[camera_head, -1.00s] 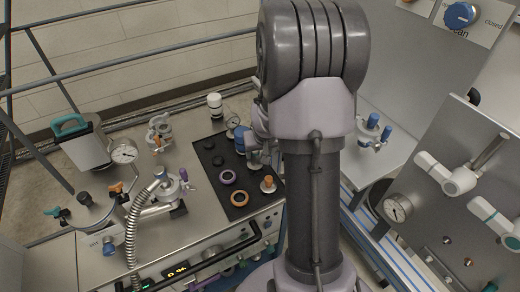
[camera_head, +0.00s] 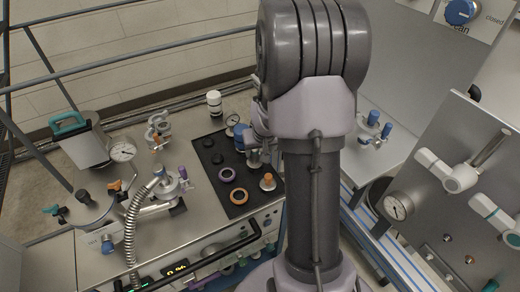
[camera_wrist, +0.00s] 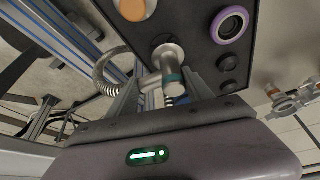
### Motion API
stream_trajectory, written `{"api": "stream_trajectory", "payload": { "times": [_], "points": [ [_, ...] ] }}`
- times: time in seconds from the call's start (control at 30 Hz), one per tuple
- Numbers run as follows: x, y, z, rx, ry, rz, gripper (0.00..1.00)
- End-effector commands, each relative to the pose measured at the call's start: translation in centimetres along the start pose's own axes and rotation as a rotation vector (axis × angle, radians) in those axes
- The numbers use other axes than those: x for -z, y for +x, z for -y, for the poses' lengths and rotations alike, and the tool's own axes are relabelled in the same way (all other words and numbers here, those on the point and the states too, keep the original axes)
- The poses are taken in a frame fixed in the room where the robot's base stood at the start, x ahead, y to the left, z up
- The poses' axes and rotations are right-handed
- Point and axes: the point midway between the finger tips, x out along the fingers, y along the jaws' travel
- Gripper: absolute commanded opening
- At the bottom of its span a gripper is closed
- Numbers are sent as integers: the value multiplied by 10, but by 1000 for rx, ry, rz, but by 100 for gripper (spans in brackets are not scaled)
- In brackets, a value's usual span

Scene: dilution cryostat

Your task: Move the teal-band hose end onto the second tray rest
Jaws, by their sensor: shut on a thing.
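In the wrist view my gripper (camera_wrist: 165,95) is shut on a silver hose end with a teal band (camera_wrist: 172,78). A ribbed metal hose (camera_wrist: 104,76) curves away from it to the left. The dark tray (camera_wrist: 262,8) shows beyond the hose end; I cannot tell whether they touch. Two black round pieces (camera_wrist: 228,74) sit on the tray, right of the hose end; I cannot tell which spot is the second rest. In the head view my gripper (camera_head: 256,156) is over the right side of the dark tray (camera_head: 212,172), partly hidden by my arm.

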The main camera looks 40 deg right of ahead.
Motion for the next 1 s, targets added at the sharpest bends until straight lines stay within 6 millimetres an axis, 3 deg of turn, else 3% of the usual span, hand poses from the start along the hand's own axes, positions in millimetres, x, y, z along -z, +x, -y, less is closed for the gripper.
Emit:
{"api": "stream_trajectory", "payload": {
  "times": [0.67, 0.7, 0.8, 1.0],
  "points": [
    [-4, 10, 0, 0, 0, -1, 4],
    [-4, 9, 0, 0, 0, -1, 65],
    [-3, 9, 0, 0, 0, -1, 85],
    [-4, 9, 0, 0, 0, 0, 85]
  ]
}}
